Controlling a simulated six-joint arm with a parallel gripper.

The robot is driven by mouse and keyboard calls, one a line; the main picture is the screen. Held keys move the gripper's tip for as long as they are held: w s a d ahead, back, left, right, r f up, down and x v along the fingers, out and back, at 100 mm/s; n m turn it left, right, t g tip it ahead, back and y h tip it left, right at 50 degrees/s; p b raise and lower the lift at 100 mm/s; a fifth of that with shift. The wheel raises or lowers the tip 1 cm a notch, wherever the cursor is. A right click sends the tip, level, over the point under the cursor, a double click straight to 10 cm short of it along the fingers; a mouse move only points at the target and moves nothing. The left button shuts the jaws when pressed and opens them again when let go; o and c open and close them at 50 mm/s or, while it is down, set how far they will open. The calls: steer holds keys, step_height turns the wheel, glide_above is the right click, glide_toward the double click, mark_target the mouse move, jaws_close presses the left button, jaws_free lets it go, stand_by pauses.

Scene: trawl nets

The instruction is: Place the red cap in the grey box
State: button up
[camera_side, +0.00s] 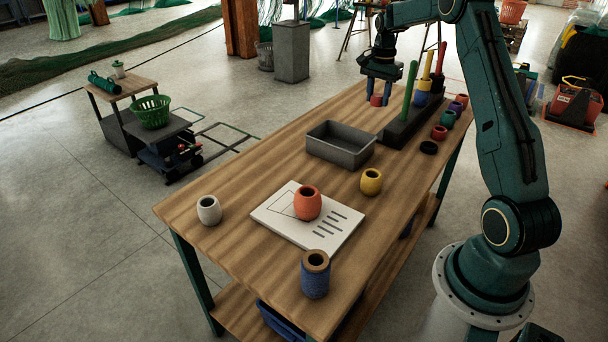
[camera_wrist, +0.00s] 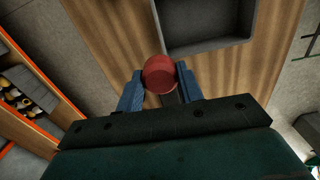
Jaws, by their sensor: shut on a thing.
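The red cap (camera_wrist: 159,72) is a small round red piece held between my gripper's blue fingers (camera_wrist: 160,88). In the side view the red cap (camera_side: 377,101) shows under my gripper (camera_side: 378,92), at the far end of the table. I cannot tell whether it clears the tabletop. The grey box (camera_side: 333,153) is open-topped and looks empty, in the side view to the left of and nearer than my gripper. In the wrist view the grey box (camera_wrist: 208,47) lies just ahead of the cap, to the upper right. The cap is outside it.
A dark rack (camera_side: 398,138) with green, yellow and red posts stands right of the box, with coloured rings around it. A yellow float (camera_side: 371,182), a white board (camera_side: 330,238) with an orange float (camera_side: 308,203), a white float (camera_side: 209,211) and a blue spool (camera_side: 315,280) are nearer.

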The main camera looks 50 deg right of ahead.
steer(key=w+a, duration=0.5)
steer(key=w, duration=0.2)
steer(key=shift+w+f, duration=0.15)
steer(key=shift+f, duration=9.75)
steer(key=shift+f, duration=0.15)
steer(key=o, duration=1)
step_height(320, 180, up, 12)
steer(key=shift+r, duration=0.15)
